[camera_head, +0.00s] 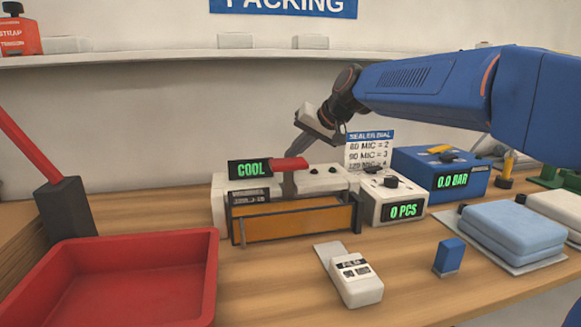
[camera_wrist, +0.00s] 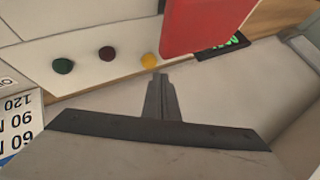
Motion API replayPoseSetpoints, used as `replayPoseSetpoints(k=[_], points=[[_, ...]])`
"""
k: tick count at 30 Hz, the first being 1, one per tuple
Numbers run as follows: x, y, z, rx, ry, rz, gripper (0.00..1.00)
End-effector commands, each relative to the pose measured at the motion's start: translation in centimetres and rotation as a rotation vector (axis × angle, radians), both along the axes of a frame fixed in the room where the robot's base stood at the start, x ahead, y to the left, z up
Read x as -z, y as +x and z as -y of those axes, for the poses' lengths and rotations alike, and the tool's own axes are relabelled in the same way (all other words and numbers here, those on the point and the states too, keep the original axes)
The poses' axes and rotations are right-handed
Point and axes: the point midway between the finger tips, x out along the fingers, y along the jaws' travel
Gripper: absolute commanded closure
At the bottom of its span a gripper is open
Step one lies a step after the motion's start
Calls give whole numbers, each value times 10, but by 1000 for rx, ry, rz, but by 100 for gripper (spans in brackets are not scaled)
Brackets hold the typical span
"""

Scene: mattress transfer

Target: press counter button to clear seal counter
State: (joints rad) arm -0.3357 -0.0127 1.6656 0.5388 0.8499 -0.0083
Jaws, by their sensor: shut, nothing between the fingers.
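The white counter box (camera_head: 392,200) right of the sealer reads 0 PCS in green. The sealer (camera_head: 335,180) is a white box with an orange front and a COOL display (camera_head: 250,168). In the wrist view, a white strip carries a green button (camera_wrist: 63,66), a dark red button (camera_wrist: 106,53) and a yellow button (camera_wrist: 150,60). My gripper (camera_wrist: 160,77) is shut and empty, its tips just beside the yellow button; I cannot tell whether they touch it. In the head view my gripper (camera_head: 296,150) points down at the sealer, partly behind the red handle (camera_head: 290,164).
The red handle also stands close to my tips in the wrist view (camera_wrist: 205,25). A dial sign (camera_head: 370,148) and a blue 0.0 BAR box (camera_head: 440,172) are to the right. A red tray (camera_head: 130,280), a white handheld device (camera_head: 356,284) and folded blue stacks (camera_head: 515,230) lie in front.

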Motion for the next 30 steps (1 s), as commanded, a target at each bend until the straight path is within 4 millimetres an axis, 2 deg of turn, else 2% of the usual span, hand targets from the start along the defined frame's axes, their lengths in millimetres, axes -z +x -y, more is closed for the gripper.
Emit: replayPoseSetpoints(k=[18,30], points=[[-45,0,0,0,0,1,100],[-50,0,0,0,0,0,100]])
